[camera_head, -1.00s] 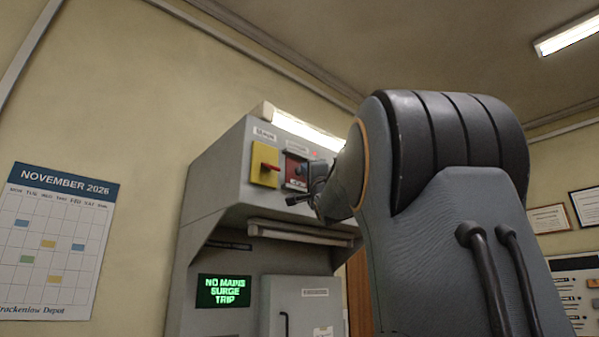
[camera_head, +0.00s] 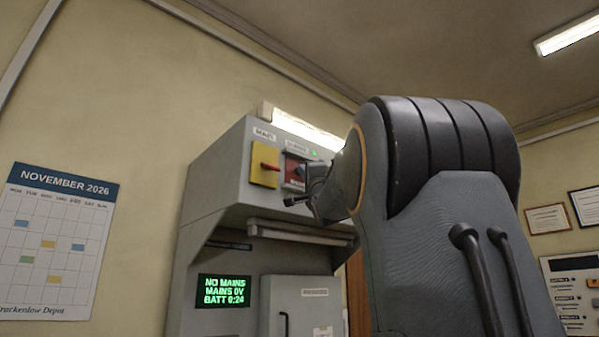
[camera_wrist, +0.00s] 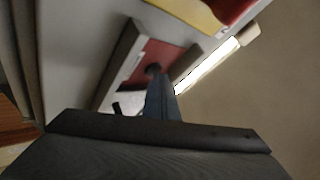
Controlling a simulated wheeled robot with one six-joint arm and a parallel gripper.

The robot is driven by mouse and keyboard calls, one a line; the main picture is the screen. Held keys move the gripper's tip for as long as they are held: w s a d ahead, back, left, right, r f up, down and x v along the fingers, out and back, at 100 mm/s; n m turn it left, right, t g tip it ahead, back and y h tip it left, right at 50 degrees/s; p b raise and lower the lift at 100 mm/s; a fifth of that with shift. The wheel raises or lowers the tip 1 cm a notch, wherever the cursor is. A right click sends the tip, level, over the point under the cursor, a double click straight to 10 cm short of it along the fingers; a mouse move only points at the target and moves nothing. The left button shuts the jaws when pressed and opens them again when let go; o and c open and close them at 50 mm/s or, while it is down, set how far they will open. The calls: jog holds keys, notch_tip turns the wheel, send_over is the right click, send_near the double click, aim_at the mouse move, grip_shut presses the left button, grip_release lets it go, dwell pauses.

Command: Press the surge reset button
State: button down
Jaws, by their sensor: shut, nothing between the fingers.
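The surge reset button sits on a red panel (camera_head: 294,170) on the upper front of the grey console (camera_head: 222,165), right of a yellow switch plate. In the wrist view the red panel (camera_wrist: 168,57) has a dark round button (camera_wrist: 153,69) in it. My gripper (camera_wrist: 158,84) is shut and empty, its tip at or very close to the button; I cannot tell whether they touch. In the head view my wrist partly hides the panel. A small light (camera_head: 313,154) above the panel glows green.
The yellow plate (camera_head: 259,178) carries a red switch handle (camera_head: 270,167). A bar (camera_head: 290,232) runs below the panel. The green-lettered screen (camera_head: 224,291) reads "NO MAINS, MAINS 0V, BATT 0:24". A lit lamp (camera_head: 305,132) sits on top, with a wall calendar (camera_head: 50,245) at left.

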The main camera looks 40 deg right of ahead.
jog(key=shift+s+y, duration=0.3)
jog(key=shift+s, duration=0.45)
jog(key=shift+s, duration=0.1)
jog(key=shift+s+d+p, duration=0.15)
jog(key=shift+s+p, duration=0.05)
jog(key=shift+s, duration=1)
jog(key=shift+s+d+p, duration=0.1)
jog(key=shift+s+p, duration=0.1)
jog(key=shift+s, duration=1)
notch_tip(320, 180, up, 8)
jog(key=shift+p, duration=0.4)
